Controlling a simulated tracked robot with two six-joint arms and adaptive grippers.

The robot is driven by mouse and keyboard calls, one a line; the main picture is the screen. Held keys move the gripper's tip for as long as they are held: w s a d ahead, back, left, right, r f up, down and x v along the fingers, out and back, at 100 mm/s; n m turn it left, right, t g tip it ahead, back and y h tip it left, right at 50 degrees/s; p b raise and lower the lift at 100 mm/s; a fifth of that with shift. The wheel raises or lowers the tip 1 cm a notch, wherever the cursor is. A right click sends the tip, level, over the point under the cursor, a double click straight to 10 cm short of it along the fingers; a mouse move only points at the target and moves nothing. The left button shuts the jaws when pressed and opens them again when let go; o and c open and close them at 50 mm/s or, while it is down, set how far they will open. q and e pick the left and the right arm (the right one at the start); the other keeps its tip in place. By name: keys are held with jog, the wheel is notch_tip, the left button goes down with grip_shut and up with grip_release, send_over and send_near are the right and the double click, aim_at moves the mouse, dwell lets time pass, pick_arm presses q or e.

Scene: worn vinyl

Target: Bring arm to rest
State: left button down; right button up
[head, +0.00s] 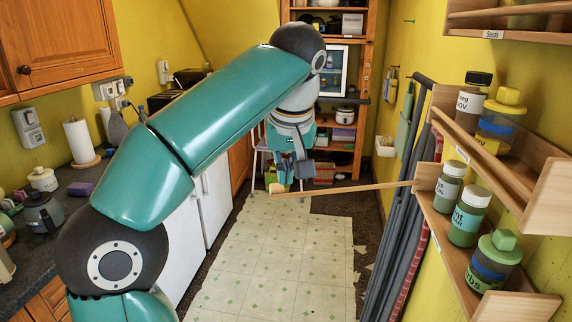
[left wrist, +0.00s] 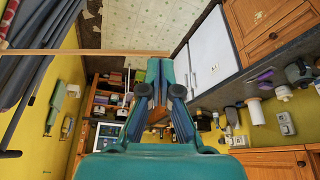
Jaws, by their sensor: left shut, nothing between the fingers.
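My left arm, teal with dark joints, comes in from the left of the head view and reaches over the floor. Its gripper (head: 284,184) hangs downward near the middle of the aisle. In the left wrist view the same gripper (left wrist: 160,70) has its fingers drawn together, with nothing held. A thin wooden bar (head: 345,188) runs from the lower wall rack to beside the fingertips. It also crosses the left wrist view (left wrist: 80,52). I cannot tell whether bar and fingers touch. My right gripper is not in view.
Wall racks with spice jars (head: 467,215) stand close on the right, above dark leaning poles (head: 400,240). White cabinets (head: 212,205) and a counter with a paper towel roll (head: 80,141) line the left. The vinyl floor (head: 280,260) between is clear. A wooden shelf unit (head: 366,100) stands behind.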

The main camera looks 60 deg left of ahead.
pick_arm(q)
jog(key=shift+d+r, duration=0.15)
jog(key=shift+r, duration=0.2)
jog(key=w+d+f+m+h, duration=0.1)
jog(key=w+d+f+m, duration=0.2)
jog(key=w+d+f, duration=0.55)
jog(key=w+d+f+m+h, duration=0.1)
jog(key=w+f+m, duration=0.4)
jog(key=f, duration=0.8)
jog(key=w+d+f+m+h, duration=0.1)
jog(key=d+f+h, duration=0.1)
jog(key=d+f, duration=0.45)
jog(key=d+f+m+h, duration=0.1)
jog(key=d+f, duration=0.2)
jog(key=f, duration=0.7)
jog(key=s+d+f+h, duration=0.1)
jog(key=s+d+f, duration=0.3)
jog(key=s+f, duration=0.2)
jog(key=s+d+f+h, duration=0.1)
jog(key=s+d+f, duration=0.3)
jog(key=s+f, duration=0.3)
jog(key=s+d+f+m+g+h, duration=0.1)
jog(key=s+d+f, duration=0.3)
jog(key=s+f, duration=0.3)
jog(key=shift+x, duration=0.75)
